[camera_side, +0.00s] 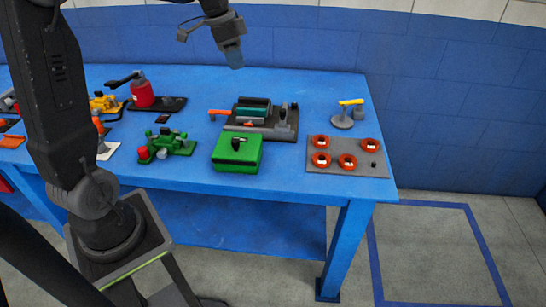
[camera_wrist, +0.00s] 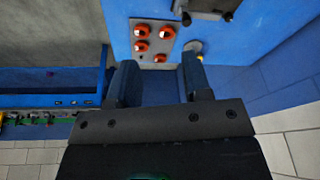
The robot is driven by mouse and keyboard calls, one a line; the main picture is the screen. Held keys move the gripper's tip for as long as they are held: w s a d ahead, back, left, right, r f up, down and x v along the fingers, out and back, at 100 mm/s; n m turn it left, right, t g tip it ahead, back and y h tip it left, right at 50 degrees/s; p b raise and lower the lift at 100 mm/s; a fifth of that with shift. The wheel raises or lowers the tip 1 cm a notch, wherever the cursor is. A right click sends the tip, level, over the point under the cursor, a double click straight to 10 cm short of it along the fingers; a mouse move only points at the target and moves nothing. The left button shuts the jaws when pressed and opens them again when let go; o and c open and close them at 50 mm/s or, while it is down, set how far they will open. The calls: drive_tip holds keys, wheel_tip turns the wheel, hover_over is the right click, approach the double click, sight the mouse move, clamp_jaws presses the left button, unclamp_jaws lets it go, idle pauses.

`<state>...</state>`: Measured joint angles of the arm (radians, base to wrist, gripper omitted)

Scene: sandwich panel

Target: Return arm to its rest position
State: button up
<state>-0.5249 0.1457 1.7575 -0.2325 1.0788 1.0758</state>
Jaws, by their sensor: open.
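My gripper (camera_side: 233,54) is raised in the air above the back part of the blue table (camera_side: 300,192) in the side view, well clear of everything on it. In the wrist view my gripper (camera_wrist: 153,82) shows two dark fingers spread apart with nothing between them. It is open and empty. My arm rises at the left of the side view and reaches across the top, partly out of frame.
On the table stand a grey plate (camera_side: 347,183) with several orange-red rings, a yellow-handled tool (camera_side: 343,121), a green box (camera_side: 237,153), a dark fixture (camera_side: 262,120), a green device (camera_side: 168,145) and a red cylinder (camera_side: 142,94). A blue wall (camera_side: 450,100) stands behind.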

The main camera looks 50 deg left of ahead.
drive_tip(key=s+d+n+t+y, duration=0.1)
drive_tip(key=s+d+n, duration=0.4)
drive_tip(key=s+d, duration=1.3)
drive_tip(key=shift+s+d+f+t, duration=0.3)
drive_tip(key=shift+s+d+t, duration=0.05)
drive_tip(key=shift+s+t, duration=0.6)
